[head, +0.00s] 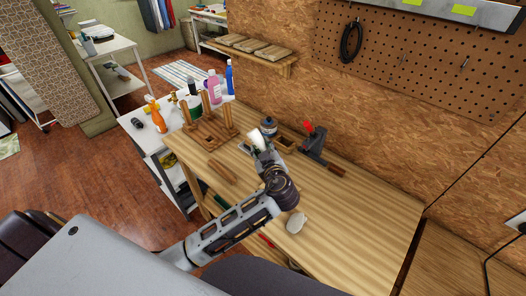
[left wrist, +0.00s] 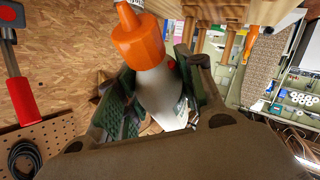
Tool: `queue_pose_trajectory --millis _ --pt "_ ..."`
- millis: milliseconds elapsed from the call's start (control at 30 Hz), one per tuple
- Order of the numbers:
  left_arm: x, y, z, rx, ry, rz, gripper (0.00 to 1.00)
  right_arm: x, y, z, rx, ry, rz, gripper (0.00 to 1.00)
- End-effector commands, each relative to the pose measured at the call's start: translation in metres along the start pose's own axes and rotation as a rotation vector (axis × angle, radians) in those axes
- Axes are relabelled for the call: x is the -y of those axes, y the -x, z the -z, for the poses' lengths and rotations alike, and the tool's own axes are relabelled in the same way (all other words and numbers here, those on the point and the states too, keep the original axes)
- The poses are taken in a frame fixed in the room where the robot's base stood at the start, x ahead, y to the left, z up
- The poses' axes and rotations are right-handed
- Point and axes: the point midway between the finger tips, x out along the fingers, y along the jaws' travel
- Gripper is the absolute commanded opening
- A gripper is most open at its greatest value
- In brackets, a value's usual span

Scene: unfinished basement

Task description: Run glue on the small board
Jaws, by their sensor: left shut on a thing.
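My left gripper (head: 262,152) reaches over the workbench (head: 345,215) and is shut on a white glue bottle (head: 257,138). In the left wrist view the bottle (left wrist: 162,92) lies between the fingers, with its orange cap (left wrist: 138,38) pointing away from the palm. A small brown piece of wood (head: 222,171), which looks like the small board, lies flat on the bench to the left of my gripper, apart from it. My right gripper is not in view.
A wooden rack (head: 208,133) stands at the bench's left end. The bench's right side is clear.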

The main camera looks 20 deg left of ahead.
Motion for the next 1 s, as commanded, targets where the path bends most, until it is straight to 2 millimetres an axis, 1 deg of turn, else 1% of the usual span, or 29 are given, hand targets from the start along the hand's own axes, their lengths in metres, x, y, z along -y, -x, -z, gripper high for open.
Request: queue_pose_trajectory --millis 100,367,767,1000 --pt "-0.004 0.002 0.008 0.000 0.003 -0.001 0.14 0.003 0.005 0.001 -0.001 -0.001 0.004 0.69" --pt "-0.009 0.005 0.020 -0.001 0.001 0.000 0.14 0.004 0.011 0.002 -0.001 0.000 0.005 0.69" --pt "-0.010 0.005 0.021 0.001 0.002 0.001 0.14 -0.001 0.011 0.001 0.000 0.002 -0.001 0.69" --pt "-0.011 0.006 0.022 0.073 0.052 0.022 0.14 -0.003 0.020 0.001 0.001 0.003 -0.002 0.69"
